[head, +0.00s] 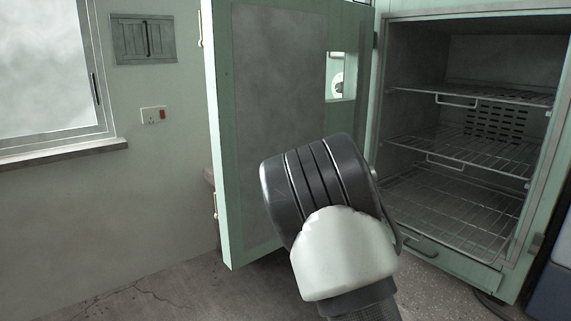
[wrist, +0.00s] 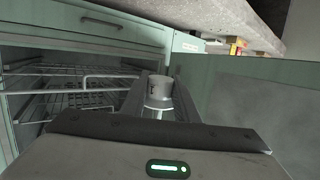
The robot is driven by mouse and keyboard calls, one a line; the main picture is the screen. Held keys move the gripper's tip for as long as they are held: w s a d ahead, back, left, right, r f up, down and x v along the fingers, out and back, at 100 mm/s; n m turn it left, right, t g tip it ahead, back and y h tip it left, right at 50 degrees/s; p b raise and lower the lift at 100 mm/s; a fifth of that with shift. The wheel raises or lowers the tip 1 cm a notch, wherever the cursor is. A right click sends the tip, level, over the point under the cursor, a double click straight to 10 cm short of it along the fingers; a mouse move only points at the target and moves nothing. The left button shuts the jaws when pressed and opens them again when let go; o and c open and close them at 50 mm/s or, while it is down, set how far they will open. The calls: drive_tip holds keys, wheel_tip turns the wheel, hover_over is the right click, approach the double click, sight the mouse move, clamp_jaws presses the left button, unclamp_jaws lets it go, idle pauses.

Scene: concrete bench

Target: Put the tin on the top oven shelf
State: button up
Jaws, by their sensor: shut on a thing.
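The tin (wrist: 159,92), a small grey cylinder, sits between the two fingers of my gripper (wrist: 160,84) in the wrist view. The gripper is shut on it. In the head view my arm's pale and dark wrist links hide the gripper and the tin. The oven (head: 382,100) stands open at the right of the head view, with several wire shelves inside. The top oven shelf (head: 480,94) is bare. In the wrist view the oven's racks (wrist: 75,72) are to the left of the tin, and the tin is outside the oven.
The open oven door (head: 275,110) stands to the left of the opening in the head view, and also shows right of the tin in the wrist view (wrist: 255,105). A window (head: 45,65) and a wall socket (head: 153,115) are at the left. The cracked floor (head: 165,285) looks clear.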

drive_tip(key=s+a+r+n+t+y, duration=0.1)
drive_tip(key=s+a+r+n+y, duration=0.1)
drive_tip(key=a+r+n+y, duration=0.45)
wheel_tip(320, 180, up, 21)
drive_tip(key=a+m+h+p, duration=0.1)
drive_tip(key=m+h+p, duration=0.15)
drive_tip(key=p, duration=1.65)
drive_tip(key=s+f, duration=0.3)
drive_tip(key=f, duration=0.3)
drive_tip(key=s+f+y, duration=0.1)
drive_tip(key=s+f, duration=0.2)
drive_tip(key=f, duration=0.4)
drive_tip(key=shift+s+f, duration=0.25)
drive_tip(key=shift+s, duration=0.15)
